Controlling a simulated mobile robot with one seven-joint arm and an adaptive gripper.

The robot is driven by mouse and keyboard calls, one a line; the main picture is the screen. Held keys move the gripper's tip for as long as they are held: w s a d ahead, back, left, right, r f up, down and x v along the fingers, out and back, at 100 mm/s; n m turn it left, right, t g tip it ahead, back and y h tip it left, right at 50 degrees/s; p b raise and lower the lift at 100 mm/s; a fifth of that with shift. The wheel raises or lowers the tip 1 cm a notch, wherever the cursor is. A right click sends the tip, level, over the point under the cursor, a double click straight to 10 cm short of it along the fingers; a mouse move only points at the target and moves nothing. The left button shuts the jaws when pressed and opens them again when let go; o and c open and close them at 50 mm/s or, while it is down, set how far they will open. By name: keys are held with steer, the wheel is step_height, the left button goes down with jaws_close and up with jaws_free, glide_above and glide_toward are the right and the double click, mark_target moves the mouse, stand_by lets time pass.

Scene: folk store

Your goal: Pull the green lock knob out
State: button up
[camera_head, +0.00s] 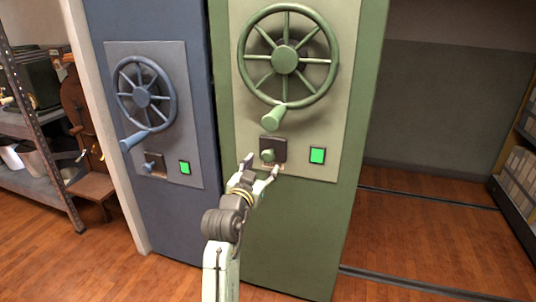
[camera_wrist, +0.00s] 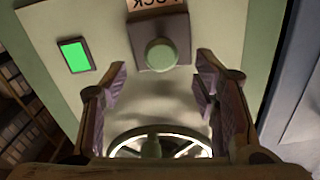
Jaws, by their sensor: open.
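The green lock knob (camera_head: 268,155) sits on a dark square plate (camera_head: 279,146) on the green cabinet's pale panel, below the large green handwheel (camera_head: 285,59). In the wrist view the round knob (camera_wrist: 160,54) shows face-on, beyond the fingertips and roughly midway between them. My gripper (camera_head: 262,164) is open and empty, with its fingers spread just in front of the knob. The wrist view shows both fingers (camera_wrist: 161,75) apart, with a gap between them and the knob. Whether either fingertip touches the plate cannot be told.
A lit green square (camera_head: 317,155) is right of the knob. The handwheel's handle (camera_head: 273,118) hangs just above the knob. A blue cabinet (camera_head: 160,60) with its own wheel and knob stands at left. Floor rails (camera_head: 430,287) cross the open bay at right.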

mark_target(267, 158)
steer(key=p+x, duration=0.1)
steer(key=x, duration=0.5)
steer(key=shift+w, duration=0.35)
jaws_close()
stand_by(0.3)
